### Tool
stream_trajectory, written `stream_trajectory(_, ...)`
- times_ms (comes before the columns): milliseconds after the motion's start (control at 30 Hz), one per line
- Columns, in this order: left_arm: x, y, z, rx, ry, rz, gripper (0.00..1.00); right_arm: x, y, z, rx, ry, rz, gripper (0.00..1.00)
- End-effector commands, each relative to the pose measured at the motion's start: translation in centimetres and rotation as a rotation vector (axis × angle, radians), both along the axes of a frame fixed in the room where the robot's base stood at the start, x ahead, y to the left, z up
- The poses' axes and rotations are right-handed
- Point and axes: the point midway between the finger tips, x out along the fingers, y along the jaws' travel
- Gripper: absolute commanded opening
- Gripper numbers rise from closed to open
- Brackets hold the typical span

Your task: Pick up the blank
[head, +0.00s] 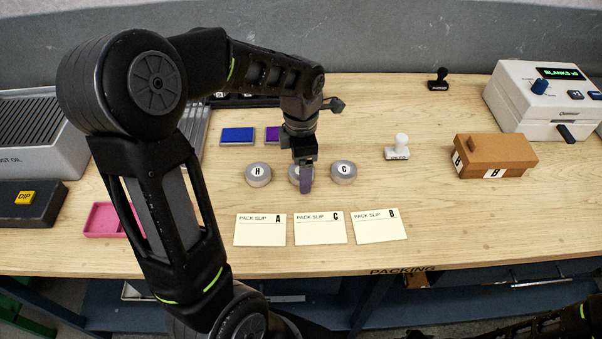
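Three round grey pieces lie in a row on the wooden bench. The left one (258,174) is marked H and the right one (343,172) is marked C. The middle piece (293,173) is mostly hidden behind my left gripper (305,186), so its mark does not show. My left gripper points down at this middle piece; its fingers overlap in this view, so I cannot tell whether they are open or touching it. I cannot tell which piece is the blank. My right arm shows only at the bottom right edge; its gripper is out of view.
A white machine (535,100) reads "BLANKS x0". A brown box (494,155), white stamp (399,147) and black stamp (438,79) stand at right. Pack slips A (260,231), C (320,229) and B (379,227) lie in front. Blue pad (238,135) and pink tray (101,219) are left.

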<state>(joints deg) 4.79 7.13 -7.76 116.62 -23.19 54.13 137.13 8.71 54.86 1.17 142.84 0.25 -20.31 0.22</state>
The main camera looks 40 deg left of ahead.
Motion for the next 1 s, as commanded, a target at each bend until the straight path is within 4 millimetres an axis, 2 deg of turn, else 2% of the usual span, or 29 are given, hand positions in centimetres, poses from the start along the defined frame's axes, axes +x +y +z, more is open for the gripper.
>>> stream_trajectory(333,0.00,0.01,0.02,0.000,0.000,0.000,0.78,-0.01,-0.01,-0.02,-0.001,0.000,0.000,0.36)
stream_trajectory(1000,0.00,0.01,0.02,0.000,0.000,0.000,0.24,-0.01,-0.02,-0.03,-0.001,0.000,0.000,0.36)
